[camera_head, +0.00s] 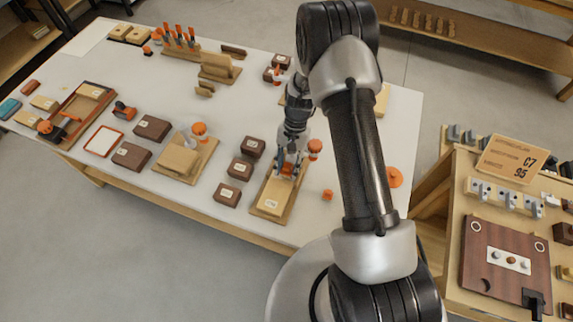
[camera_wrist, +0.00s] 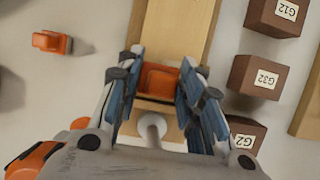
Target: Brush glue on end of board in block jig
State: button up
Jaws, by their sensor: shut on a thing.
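My gripper (camera_head: 290,163) points down over the far part of a pale board (camera_head: 268,196) with a white label. The board lies on a wooden base (camera_head: 258,212) near the table's front edge. In the wrist view, my gripper's blue-padded fingers (camera_wrist: 158,88) stand on both sides of an orange piece (camera_wrist: 160,80) and are shut on it. Whether this is a brush handle is unclear; no bristles show. The pale board (camera_wrist: 175,30) runs away beyond it. A whitish rod (camera_wrist: 151,126) shows below the orange piece. The board's near end is hidden in the wrist view.
Dark brown blocks (camera_head: 240,168) with labels stand left of the base; they also show in the wrist view (camera_wrist: 254,77). A small orange piece (camera_head: 327,195) lies to the right. An orange-topped fixture (camera_head: 314,149) is close to my gripper. Another jig (camera_head: 177,158) stands further left.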

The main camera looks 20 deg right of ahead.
jog(key=shift+s+f, duration=0.15)
jog(key=shift+s, duration=0.6)
jog(key=shift+w+a, duration=0.15)
jog(key=shift+a, duration=0.35)
jog(key=shift+w+a, duration=0.15)
jog(key=shift+a, duration=0.35)
jog(key=shift+w+a+r, duration=0.1)
jog(key=shift+w+r, duration=0.1)
jog(key=shift+s+d+f, duration=0.1)
jog(key=shift+d, duration=0.85)
jog(key=shift+s+d, duration=0.1)
